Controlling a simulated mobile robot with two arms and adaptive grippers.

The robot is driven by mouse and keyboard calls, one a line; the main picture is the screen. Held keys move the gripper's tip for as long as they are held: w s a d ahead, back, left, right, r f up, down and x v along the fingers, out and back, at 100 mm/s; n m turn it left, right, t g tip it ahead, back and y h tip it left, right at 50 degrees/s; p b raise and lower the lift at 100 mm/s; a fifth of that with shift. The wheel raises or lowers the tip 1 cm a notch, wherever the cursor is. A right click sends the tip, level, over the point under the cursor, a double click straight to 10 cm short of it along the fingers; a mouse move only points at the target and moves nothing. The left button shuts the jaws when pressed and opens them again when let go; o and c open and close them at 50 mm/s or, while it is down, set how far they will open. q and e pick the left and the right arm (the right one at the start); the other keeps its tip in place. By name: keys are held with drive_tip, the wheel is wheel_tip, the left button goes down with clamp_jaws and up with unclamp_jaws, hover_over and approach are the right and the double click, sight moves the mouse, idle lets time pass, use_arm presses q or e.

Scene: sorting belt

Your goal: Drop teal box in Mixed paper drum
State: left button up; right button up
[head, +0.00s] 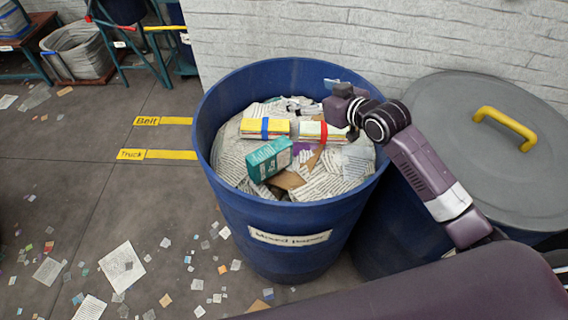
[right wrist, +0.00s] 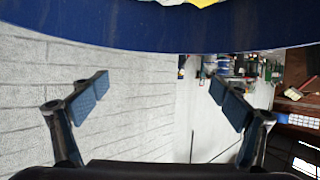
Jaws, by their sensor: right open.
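The teal box (head: 268,158) lies tilted on loose paper inside the blue drum (head: 285,215), whose front label appears to read "Mixed paper". No gripper touches the box. My right gripper (head: 338,90) is over the back right part of the drum, apart from the box and to its upper right. Its fingers are partly hidden in the head view. In the right wrist view the gripper (right wrist: 160,92) has its two fingers spread with nothing between them, and the drum's blue rim (right wrist: 120,36) crosses the top. My left gripper is not in view.
Two banded paper bundles (head: 264,127) (head: 318,133) lie beside the box in the drum. A second drum with a grey lid (head: 460,130) and yellow handle stands at right. A brick wall is behind. Paper scraps litter the floor at left; a grey basket (head: 80,50) stands at far left.

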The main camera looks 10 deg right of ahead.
drive_tip(key=v, duration=0.9)
drive_tip(key=shift+f, duration=0.15)
